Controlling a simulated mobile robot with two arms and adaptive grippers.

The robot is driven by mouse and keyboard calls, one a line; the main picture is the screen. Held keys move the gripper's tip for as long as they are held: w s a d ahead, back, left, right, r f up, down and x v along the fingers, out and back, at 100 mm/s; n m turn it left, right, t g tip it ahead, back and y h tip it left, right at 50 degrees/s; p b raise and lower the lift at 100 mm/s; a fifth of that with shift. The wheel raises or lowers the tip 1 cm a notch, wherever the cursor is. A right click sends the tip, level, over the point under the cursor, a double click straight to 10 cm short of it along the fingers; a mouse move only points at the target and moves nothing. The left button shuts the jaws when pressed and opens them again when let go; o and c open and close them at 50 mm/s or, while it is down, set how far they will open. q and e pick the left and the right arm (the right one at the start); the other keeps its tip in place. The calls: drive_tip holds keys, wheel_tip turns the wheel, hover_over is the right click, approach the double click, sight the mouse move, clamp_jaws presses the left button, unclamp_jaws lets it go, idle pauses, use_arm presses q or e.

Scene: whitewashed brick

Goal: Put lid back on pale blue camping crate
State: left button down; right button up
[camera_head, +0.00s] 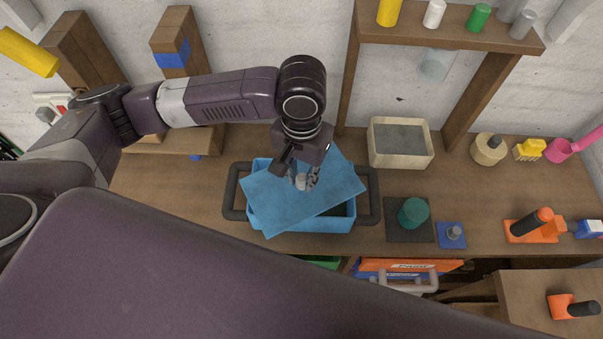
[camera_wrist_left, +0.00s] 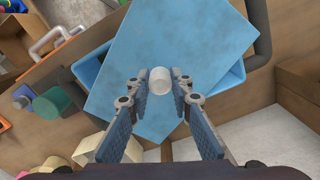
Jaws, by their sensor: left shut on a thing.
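The pale blue camping crate (camera_head: 340,224) stands on the wooden bench, with dark grey handles at its left and right ends. Its flat blue lid (camera_head: 280,211) is over it, turned askew, so corners stick out past the rim and part of the opening shows. My left gripper (camera_head: 305,180) is above the lid, shut on its pale round knob. In the left wrist view the knob (camera_wrist_left: 160,79) sits between the fingertips, and the lid (camera_wrist_left: 165,35) crosses the crate (camera_wrist_left: 232,82) at an angle. I cannot tell whether the lid touches the rim. My right gripper is not in view.
A cream box (camera_head: 400,160) stands behind and right of the crate. A shelf (camera_head: 450,28) stands at the back. The bench left of the crate is mostly clear.

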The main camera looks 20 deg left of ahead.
use_arm(q)
drive_tip(key=c, duration=1.2)
unclamp_jaws()
drive_tip(key=shift+o, duration=0.2)
wheel_tip(320, 180, up, 3)
drive_tip(key=p, duration=0.3)
drive_tip(key=shift+f+p, duration=0.1)
drive_tip(key=shift+p, duration=0.25)
drive_tip(key=shift+r+p, duration=1.1)
drive_tip(key=shift+r, duration=1)
